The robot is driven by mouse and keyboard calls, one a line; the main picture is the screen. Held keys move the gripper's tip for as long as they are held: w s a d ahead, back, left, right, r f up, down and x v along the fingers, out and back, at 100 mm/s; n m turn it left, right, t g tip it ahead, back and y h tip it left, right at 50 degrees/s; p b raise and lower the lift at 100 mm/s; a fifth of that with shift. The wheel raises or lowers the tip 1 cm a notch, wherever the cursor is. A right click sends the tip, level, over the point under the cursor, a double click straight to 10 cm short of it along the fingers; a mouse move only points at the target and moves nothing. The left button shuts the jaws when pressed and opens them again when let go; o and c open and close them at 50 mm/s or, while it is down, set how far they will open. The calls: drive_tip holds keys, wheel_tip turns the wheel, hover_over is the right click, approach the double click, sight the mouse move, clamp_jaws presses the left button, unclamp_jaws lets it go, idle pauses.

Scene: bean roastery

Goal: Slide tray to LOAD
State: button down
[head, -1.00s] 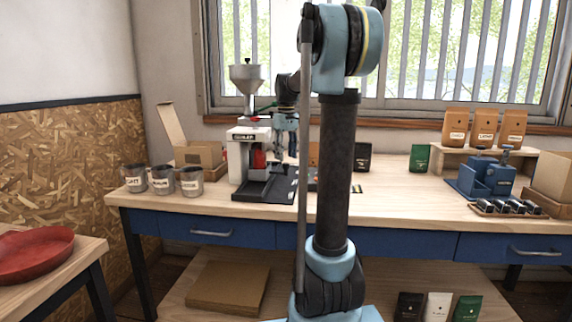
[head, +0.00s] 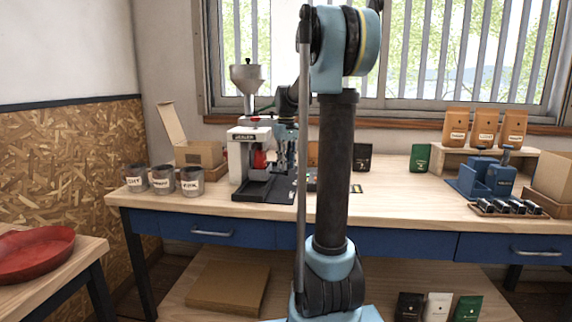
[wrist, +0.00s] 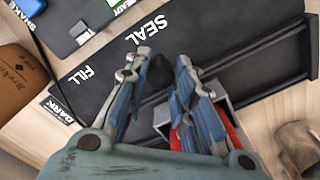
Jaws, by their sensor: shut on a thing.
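The sealer machine (head: 242,150) stands on the bench in the head view, a pale body with a funnel on top. Its dark base (head: 262,190) extends in front. In the wrist view the dark base (wrist: 115,85) shows the words FILL and SEAL; I cannot read LOAD. My gripper (wrist: 158,85) is over this base, its fingers closed around a small dark knob (wrist: 160,70), which seems to be the tray's handle. A grey block with a red part (wrist: 222,112) lies beside the right finger. The tray's outline is mostly hidden by my fingers.
Several labelled metal cups (head: 163,180) stand left of the machine, before an open cardboard box (head: 200,153). Dark and green pouches (head: 420,157) stand at the back. A blue device (head: 488,178) is at the right. The front bench strip is clear.

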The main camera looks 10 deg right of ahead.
drive_tip(key=shift+s+a, duration=0.7)
drive_tip(key=shift+s, duration=1.4)
drive_tip(key=shift+s+a, duration=0.65)
drive_tip(key=shift+s, duration=1.5)
drive_tip(key=shift+s+a, duration=0.7)
drive_tip(key=shift+s, duration=1.4)
drive_tip(key=c, duration=1.3)
unclamp_jaws()
drive_tip(key=shift+s, duration=0.1)
drive_tip(key=shift+r, duration=0.1)
wheel_tip(320, 180, up, 12)
drive_tip(key=shift+f, duration=0.1)
